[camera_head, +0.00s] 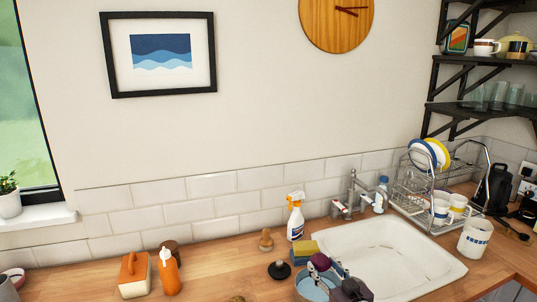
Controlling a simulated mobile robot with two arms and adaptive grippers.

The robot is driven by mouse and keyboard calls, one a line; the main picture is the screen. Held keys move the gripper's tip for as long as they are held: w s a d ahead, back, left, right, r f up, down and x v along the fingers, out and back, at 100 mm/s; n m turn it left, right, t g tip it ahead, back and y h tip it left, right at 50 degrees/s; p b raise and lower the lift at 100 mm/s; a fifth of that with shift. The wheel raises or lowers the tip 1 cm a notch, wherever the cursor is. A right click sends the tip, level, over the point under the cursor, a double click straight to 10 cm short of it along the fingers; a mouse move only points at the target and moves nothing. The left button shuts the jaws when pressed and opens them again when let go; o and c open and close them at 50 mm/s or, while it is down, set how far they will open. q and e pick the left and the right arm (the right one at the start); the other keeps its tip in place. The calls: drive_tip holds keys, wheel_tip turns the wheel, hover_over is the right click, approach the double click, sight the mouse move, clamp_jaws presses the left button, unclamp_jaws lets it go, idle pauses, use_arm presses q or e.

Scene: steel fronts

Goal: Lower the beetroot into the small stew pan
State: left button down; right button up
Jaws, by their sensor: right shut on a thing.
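The beetroot (320,262) is a dark purple, roundish thing near the bottom centre of the head view. My right gripper (325,269) comes in from the lower right and is shut on the beetroot. The small stew pan (308,291) is blue-grey and stands at the bottom edge, in front of the sink's left corner. The beetroot shows over the pan's far side; whether it touches the pan I cannot tell. The gripper hides part of the pan, and the frame cuts off its near side. My left gripper is not in view.
A sponge (305,250), a black plunger-like stopper (279,270) and a spray bottle (296,217) stand close behind the pan. The white sink (395,250) is empty, to the right. A dish rack (425,205) stands behind it. Orange containers (169,274) stand at left.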

drive_tip(key=shift+f+b, duration=2.3)
drive_tip(key=shift+f, duration=0.85)
drive_tip(key=o, duration=1.3)
drive_tip(key=shift+f, duration=0.1)
drive_tip(key=shift+s, duration=0.2)
